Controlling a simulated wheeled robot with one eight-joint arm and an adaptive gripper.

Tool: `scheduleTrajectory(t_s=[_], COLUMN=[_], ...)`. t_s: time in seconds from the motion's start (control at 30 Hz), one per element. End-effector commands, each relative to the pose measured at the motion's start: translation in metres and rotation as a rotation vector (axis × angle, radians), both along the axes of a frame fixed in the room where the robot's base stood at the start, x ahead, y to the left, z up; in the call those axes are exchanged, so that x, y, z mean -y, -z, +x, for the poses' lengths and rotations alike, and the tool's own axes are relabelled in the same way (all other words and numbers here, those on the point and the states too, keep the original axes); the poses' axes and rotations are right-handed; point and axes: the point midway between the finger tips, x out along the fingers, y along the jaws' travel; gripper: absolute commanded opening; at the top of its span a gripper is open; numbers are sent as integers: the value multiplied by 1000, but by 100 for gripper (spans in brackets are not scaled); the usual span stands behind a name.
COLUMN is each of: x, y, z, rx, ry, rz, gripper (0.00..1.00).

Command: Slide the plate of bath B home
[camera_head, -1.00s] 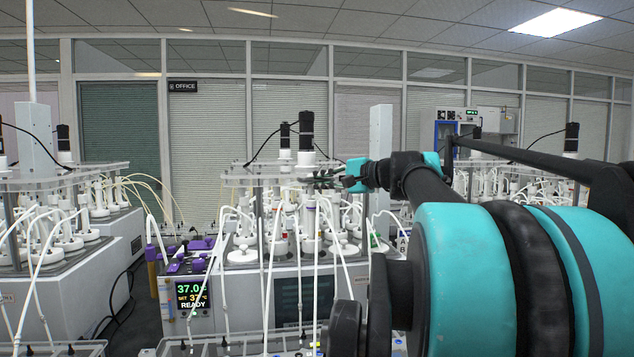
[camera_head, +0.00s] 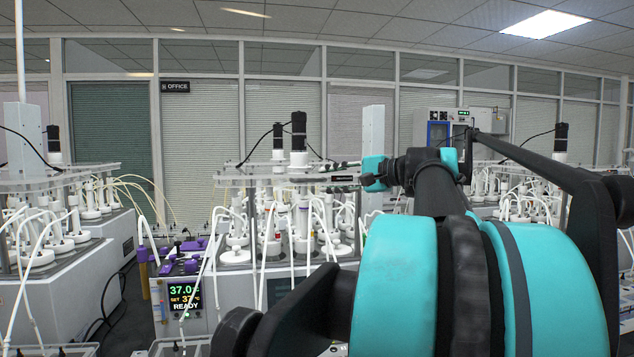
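The middle bath unit (camera_head: 235,256) stands ahead with a clear top plate (camera_head: 262,180) on posts above its white-capped vessels. No letter that marks it as bath B is legible now. The plate lies roughly level, and a dark motor (camera_head: 298,131) stands up over it. My gripper (camera_head: 338,177) is at the plate's right end, pointing left. Its two dark fingers look spread, one above and one below a small dark bar (camera_head: 343,178) at the plate's edge. I cannot tell whether they touch it. My arm hides the unit's right side.
A purple-topped controller (camera_head: 184,292) reading 37.0 and READY stands at the unit's front left. Another bath unit (camera_head: 62,283) is at the left, and one (camera_head: 491,187) is behind my arm at the right. Thin white tubes loop in front of the middle unit.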

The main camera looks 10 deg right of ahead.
Motion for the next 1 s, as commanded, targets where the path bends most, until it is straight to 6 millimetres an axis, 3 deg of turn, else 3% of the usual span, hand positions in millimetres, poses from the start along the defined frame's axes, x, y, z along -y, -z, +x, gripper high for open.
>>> scheduleTrajectory(t_s=[0.2, 0.4, 1.0], x=[26, 38, 41], y=[-5, -8, -9], z=[-24, -37, -41], rx=[0, -1, 0], ry=[4, 2, 0], rz=[1, 0, 0], gripper=[31, 31, 31])
